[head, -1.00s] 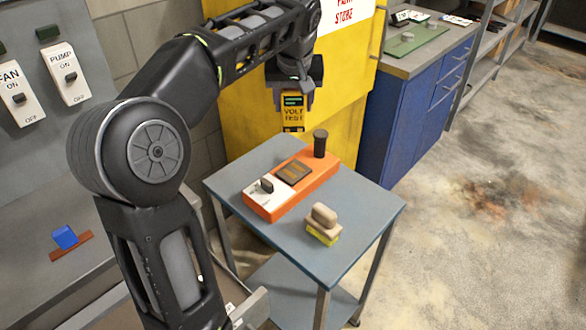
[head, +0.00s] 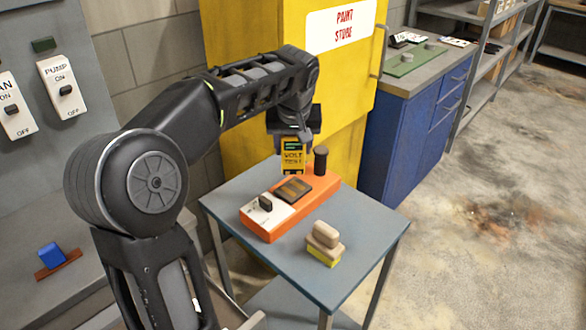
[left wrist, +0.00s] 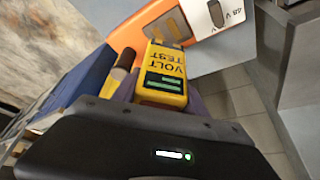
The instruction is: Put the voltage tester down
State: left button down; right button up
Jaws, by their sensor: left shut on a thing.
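The voltage tester (head: 292,157) is a yellow block marked VOLT TEST with a dark green display. My left gripper (head: 293,143) is shut on it and holds it upright at the back of the grey table (head: 365,225), close behind the orange unit (head: 318,188). In the left wrist view the tester (left wrist: 164,75) sits between the fingers, with the orange unit (left wrist: 130,36) beyond it. I cannot tell whether its lower end touches the table. My right gripper does not show.
The orange unit carries a black knob (head: 321,160), a dark panel and a white switch plate. A beige-handled block with a yellow base (head: 325,244) stands at the table's front. A yellow paint store cabinet (head: 235,80) stands behind. The table's right side is clear.

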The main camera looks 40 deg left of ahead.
aim_at(293, 164)
pick_arm(q)
jog(key=shift+f, duration=0.8)
jog(key=shift+f, duration=1.9)
jog(key=shift+f, duration=0.1)
jog(key=c, duration=1.1)
grip_release()
jog(key=shift+f, duration=0.1)
jog(key=o, duration=0.5)
